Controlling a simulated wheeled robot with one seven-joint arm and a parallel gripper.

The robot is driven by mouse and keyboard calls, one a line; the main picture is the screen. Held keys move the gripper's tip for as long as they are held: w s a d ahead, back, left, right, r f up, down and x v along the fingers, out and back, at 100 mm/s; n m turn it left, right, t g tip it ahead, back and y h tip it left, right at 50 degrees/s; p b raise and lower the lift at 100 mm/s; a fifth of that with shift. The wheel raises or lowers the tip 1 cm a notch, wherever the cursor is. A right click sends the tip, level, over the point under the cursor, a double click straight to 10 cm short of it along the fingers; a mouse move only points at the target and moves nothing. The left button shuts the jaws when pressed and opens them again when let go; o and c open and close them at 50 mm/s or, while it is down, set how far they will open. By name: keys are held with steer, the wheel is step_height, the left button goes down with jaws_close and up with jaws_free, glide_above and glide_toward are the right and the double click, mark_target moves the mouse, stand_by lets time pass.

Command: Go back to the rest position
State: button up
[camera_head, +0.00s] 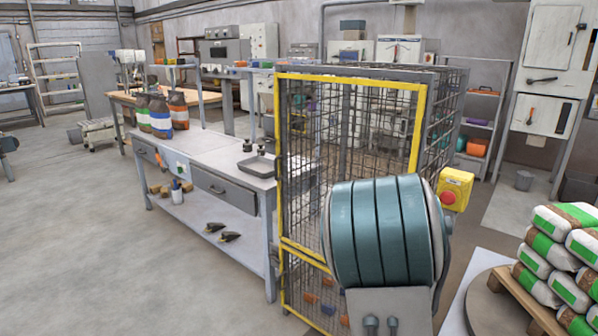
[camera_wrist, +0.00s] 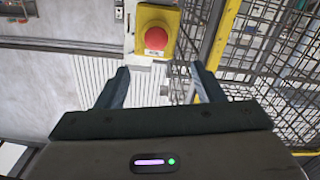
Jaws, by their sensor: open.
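My gripper (camera_wrist: 160,85) shows in the wrist view with its two fingers apart and nothing between them. A yellow box with a red emergency stop button (camera_wrist: 155,38) appears just beyond the fingertips, apart from them as far as I can tell. In the head view the same red button (camera_head: 447,197) sits on its yellow box at the right side of the mesh cage. My gripper is not visible in the head view. A large teal rounded part, which looks like my own arm, fills the lower middle there and hides part of the cage.
A yellow-framed mesh cage (camera_head: 421,130) stands close in front. A grey workbench (camera_head: 222,150) with bottles and a tray is to its left. Stacked green-and-white bags (camera_head: 567,250) lie on a wooden pallet at right. The floor at left (camera_head: 70,240) is clear.

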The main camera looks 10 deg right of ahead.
steer(key=s+a+r+n+g+y+p, duration=0.15)
steer(key=s+a+y+p, duration=0.35)
steer(key=a, duration=0.5)
steer(key=s+a+r+n+g+y+p, duration=0.1)
steer(key=s+a+r+n+y+p, duration=0.15)
steer(key=a+y+p, duration=0.55)
steer(key=s+a+r+n+g+p, duration=0.1)
steer(key=s+a+r+g, duration=0.2)
steer(key=s, duration=0.6)
steer(key=s+a+r+n+g+p, duration=0.2)
steer(key=s+a+r+g, duration=0.1)
steer(key=s+a, duration=0.4)
steer(key=s, duration=0.3)
steer(key=shift+s, duration=0.25)
steer(key=shift+a+r, duration=0.1)
steer(key=c, duration=0.5)
steer(key=shift+c, duration=0.3)
